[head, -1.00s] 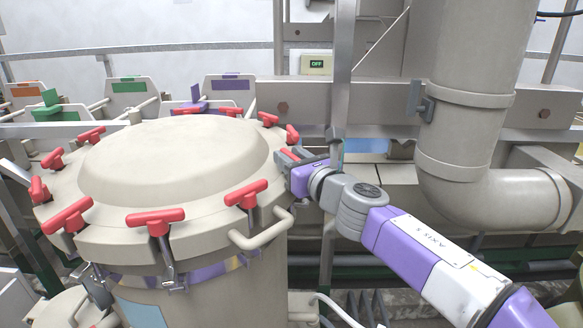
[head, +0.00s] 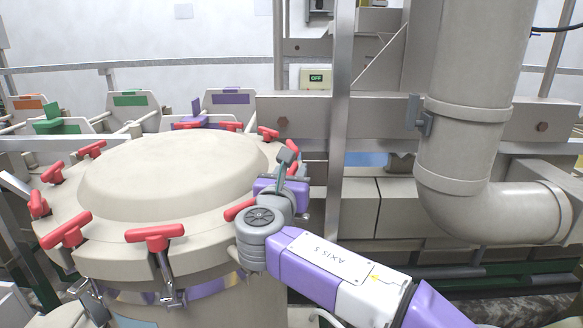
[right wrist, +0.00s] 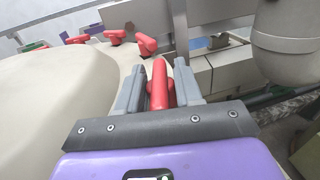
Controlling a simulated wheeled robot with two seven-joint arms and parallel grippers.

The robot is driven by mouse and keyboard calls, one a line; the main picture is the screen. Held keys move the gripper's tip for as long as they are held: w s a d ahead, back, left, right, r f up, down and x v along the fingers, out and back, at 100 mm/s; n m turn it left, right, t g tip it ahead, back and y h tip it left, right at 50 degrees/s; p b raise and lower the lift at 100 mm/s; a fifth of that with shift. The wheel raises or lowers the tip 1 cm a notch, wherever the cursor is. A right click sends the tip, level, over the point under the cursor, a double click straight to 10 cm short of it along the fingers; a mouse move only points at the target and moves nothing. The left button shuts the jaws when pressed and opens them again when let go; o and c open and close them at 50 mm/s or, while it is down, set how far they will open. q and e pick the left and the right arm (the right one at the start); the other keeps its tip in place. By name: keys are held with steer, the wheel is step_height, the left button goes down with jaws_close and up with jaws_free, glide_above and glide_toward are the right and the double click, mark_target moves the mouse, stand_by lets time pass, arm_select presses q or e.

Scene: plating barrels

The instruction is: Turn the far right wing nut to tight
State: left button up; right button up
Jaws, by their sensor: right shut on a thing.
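The barrel's pale round lid (head: 165,175) carries several red wing nuts around its rim. My right gripper (head: 286,160) is at the lid's right edge, seen from behind in the head view. In the right wrist view, its two grey fingers (right wrist: 158,92) stand on either side of a red wing nut (right wrist: 158,82) and are shut on it. The nut's handle points along the fingers. My left gripper is not in view.
A front-right wing nut (head: 238,210) is partly covered by my right wrist. A metal post (head: 340,120) rises just right of the gripper. A thick pipe (head: 465,120) stands farther right. Other barrels' coloured plates (head: 135,100) lie behind the lid.

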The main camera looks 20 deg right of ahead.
mark_target(291, 169)
steer(key=shift+m+h+p, duration=0.3)
steer(key=shift+h, duration=0.1)
steer(key=shift+g, duration=0.3)
steer(key=o, duration=1)
steer(key=shift+c, duration=0.2)
steer(key=shift+r, duration=0.15)
step_height(291, 169, up, 10)
steer(key=p, duration=0.3)
steer(key=shift+f, duration=0.2)
